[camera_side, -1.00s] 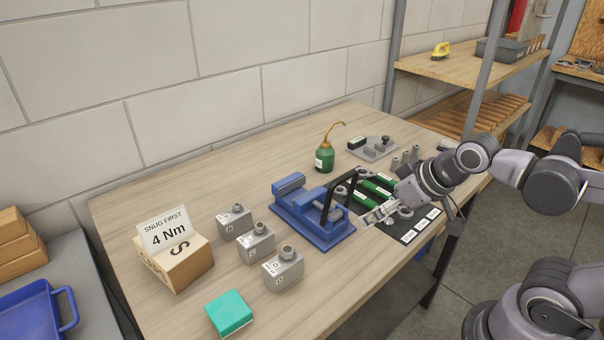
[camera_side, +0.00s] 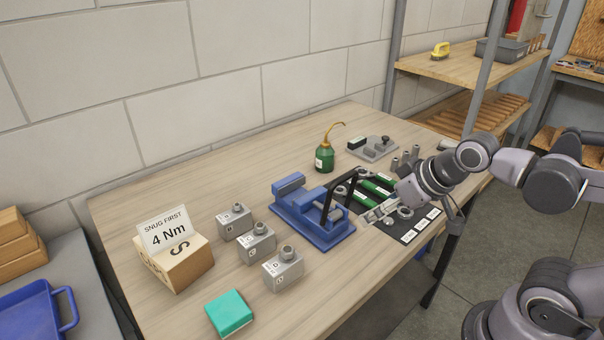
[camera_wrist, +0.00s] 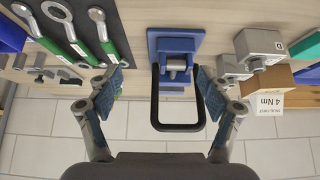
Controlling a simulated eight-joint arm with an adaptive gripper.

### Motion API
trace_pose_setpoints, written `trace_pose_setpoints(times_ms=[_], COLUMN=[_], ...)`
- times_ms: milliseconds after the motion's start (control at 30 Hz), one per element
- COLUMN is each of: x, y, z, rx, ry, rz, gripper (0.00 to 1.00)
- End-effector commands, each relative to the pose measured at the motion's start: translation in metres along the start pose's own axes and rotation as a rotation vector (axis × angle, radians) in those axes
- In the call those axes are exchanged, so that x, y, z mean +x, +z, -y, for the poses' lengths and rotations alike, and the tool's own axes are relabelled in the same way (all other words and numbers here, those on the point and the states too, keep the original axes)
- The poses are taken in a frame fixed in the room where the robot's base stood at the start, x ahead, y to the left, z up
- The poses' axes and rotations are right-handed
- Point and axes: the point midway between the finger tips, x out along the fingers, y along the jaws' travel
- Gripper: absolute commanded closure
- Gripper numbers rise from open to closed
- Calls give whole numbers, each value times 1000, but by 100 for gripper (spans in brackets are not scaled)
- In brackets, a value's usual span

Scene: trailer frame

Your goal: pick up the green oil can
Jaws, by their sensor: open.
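The green oil can (camera_side: 325,157) with a brass-coloured curved spout stands upright toward the back of the bench in the side view. My gripper (camera_side: 372,218) is over the front part of the bench, in front of the can and beside the blue vise. In the wrist view my gripper (camera_wrist: 160,90) is open, its fingers wide apart with nothing held. The vise's black handle lies between the fingers in that picture; I cannot tell how far below it is.
The blue vise (camera_side: 290,192) stands between my gripper and the bench's left part. Green-handled wrenches lie on a black mat (camera_side: 425,222). A grey fixture plate (camera_side: 362,153) is right of the can. Grey blocks, a wooden box (camera_side: 182,266) and a teal block (camera_side: 229,313) are at left.

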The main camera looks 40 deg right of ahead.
Motion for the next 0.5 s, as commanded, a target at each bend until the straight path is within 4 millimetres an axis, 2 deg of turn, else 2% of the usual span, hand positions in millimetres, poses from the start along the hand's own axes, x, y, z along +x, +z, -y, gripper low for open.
trace_pose_setpoints(times_ms=[167, 433, 500], x=[-13, -48, -49], y=[-10, -34, -43], z=[0, 0, -2], rx=[0, 0, -43], ry=[0, 0, 8], rz=[0, 0, 12], gripper=[21, 21, 21])
